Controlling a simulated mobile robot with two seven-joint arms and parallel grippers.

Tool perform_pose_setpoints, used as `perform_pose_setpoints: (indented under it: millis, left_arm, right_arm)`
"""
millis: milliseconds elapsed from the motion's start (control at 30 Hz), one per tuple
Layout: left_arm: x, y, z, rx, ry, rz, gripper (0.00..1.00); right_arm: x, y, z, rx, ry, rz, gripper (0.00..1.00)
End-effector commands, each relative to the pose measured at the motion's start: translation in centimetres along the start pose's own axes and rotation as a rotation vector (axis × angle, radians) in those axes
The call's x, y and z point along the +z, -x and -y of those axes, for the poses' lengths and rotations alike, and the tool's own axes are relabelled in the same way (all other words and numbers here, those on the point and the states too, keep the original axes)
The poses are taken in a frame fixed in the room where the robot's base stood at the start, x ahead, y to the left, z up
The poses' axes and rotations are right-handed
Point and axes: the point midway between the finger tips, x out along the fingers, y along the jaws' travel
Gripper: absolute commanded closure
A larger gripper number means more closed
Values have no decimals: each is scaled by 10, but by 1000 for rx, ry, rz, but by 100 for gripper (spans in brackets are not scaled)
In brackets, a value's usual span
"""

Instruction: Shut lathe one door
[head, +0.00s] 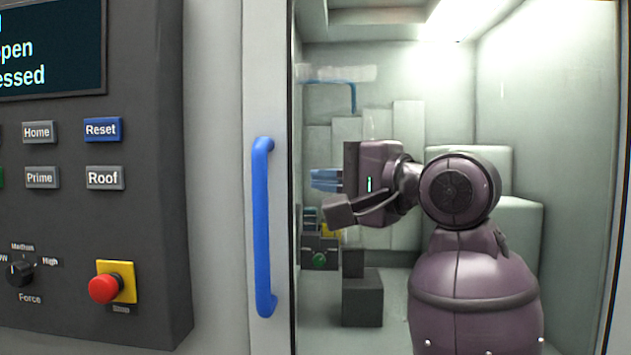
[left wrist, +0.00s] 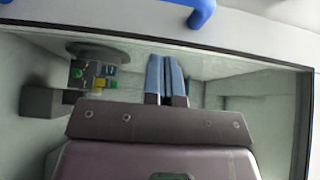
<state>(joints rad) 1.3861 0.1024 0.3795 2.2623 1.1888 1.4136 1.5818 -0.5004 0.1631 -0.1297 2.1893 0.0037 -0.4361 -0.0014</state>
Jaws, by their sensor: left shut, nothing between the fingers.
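The lathe door's blue vertical handle (head: 262,228) is mounted on a pale upright strip (head: 277,60) beside the dark control panel. The handle also shows at the top of the left wrist view (left wrist: 190,8). Right of the strip the bright machine interior is in sight; I cannot tell whether clear glass covers it. My left gripper (head: 318,180) is shut and empty, its blue fingers pointing left toward the handle, a little right of it and not touching it. The fingers (left wrist: 165,62) are together in the left wrist view. My right gripper is not in view.
The control panel (head: 150,230) at the left has labelled buttons, a knob, and a red stop button (head: 104,288) on yellow. Its screen (head: 50,50), cut off, shows "pen" and "essed". Inside are grey blocks (head: 362,302) and a green button (head: 319,260). A dark edge borders the right.

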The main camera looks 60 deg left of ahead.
Motion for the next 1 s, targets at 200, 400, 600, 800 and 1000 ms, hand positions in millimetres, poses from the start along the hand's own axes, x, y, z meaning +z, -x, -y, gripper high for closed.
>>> perform_pose_setpoints:
  millis: [200, 400, 600, 800, 1000]
  left_arm:
    - [-1, 46, 0, -2, -2, -5, 100]
    - [-2, 75, 0, -2, -4, -5, 100]
    - [-1, 88, 0, -1, -1, -3, 100]
    - [-1, 90, 0, -1, -1, -3, 100]
    - [0, 89, 1, -53, -50, 21, 100]
  right_arm:
    - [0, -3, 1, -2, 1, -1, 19]
    - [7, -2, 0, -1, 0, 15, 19]
    - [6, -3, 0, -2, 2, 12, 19]
    - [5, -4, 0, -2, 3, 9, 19]
    - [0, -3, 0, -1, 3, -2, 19]
